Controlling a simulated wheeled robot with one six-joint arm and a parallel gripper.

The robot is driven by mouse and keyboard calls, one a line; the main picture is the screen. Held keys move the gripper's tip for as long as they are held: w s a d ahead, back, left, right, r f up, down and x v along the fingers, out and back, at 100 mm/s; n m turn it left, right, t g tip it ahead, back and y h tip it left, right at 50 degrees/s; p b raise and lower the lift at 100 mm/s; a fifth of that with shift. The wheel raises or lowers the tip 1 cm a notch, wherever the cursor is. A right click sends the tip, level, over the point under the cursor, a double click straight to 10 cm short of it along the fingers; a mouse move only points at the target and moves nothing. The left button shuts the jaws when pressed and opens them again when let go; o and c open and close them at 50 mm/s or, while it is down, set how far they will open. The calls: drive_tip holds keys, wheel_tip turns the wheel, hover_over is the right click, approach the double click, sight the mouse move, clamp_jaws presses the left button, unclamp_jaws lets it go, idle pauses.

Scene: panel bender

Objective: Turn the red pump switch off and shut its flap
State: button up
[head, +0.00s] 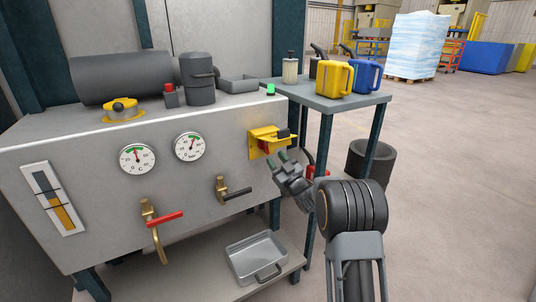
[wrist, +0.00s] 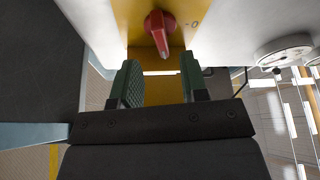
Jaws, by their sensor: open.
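The red pump switch (head: 264,147) is a red knob on a yellow housing (head: 256,134) at the right end of the grey machine's front. In the wrist view the red knob (wrist: 160,24) shows at the top centre on a yellow plate (wrist: 137,22), its narrow end pointing down the picture and slightly right. A small round mark is on its right. A yellow part juts from the housing by the knob, apparently the flap standing open. My gripper (head: 277,158) is open and empty just below and in front of the knob. Its green fingertips (wrist: 160,65) are apart, with the knob beyond them.
Two gauges (head: 138,158), a red-handled valve (head: 163,218) and a black-handled valve (head: 234,194) are on the machine's front. A side table (head: 330,101) with yellow and blue cans stands right, a dark bin (head: 369,163) behind it. The floor at right is free.

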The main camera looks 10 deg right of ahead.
sight(267, 149)
drive_tip(key=shift+b+x, duration=0.35)
drive_tip(key=shift+x, duration=2.3)
drive_tip(key=shift+s, duration=0.1)
drive_tip(key=shift+c, duration=0.3)
clamp_jaws()
